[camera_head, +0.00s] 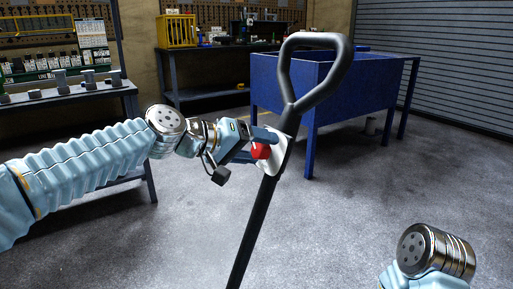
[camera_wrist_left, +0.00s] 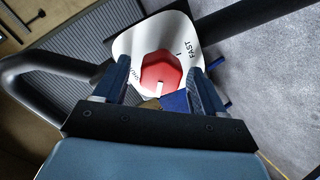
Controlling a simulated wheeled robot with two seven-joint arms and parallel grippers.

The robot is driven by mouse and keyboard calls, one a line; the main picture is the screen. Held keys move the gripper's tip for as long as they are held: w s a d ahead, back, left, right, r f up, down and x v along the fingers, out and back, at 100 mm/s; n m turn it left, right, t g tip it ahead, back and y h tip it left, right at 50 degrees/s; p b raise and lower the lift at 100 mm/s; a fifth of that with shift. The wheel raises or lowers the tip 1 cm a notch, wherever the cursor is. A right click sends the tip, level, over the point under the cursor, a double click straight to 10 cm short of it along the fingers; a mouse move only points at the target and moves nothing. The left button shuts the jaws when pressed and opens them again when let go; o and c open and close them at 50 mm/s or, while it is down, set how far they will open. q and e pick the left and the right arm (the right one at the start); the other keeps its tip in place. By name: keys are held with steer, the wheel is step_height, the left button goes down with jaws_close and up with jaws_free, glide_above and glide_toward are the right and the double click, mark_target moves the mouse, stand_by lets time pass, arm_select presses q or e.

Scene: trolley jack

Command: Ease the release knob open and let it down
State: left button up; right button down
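The red release knob (camera_head: 261,151) sits on a white dial plate (camera_head: 281,160) fixed to the black jack handle (camera_head: 255,232), which rises to a grey loop grip. In the left wrist view the knob (camera_wrist_left: 163,70) is faceted, with a small pale mark at its lower edge. The plate (camera_wrist_left: 188,24) there reads "FAST" on its right side; other lettering is partly hidden. My left gripper (camera_head: 256,143) is at the knob, its blue fingers on either side with small apparent gaps. Contact is not visible. My right gripper is out of view; only part of that arm shows at lower right.
A blue bin-like bench (camera_head: 285,85) stands behind the handle. A workbench (camera_head: 65,95) with small items is at left, and another with a yellow crate (camera_head: 176,31) is at the back. A grey shutter (camera_head: 440,60) closes the right side. The floor around the handle is clear.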

arm_select(q)
steer(key=b+v, duration=0.1)
steer(key=v, duration=1.2)
steer(key=shift+s+a, duration=0.2)
steer(key=shift+a, duration=0.1)
steer(key=shift+r, duration=0.1)
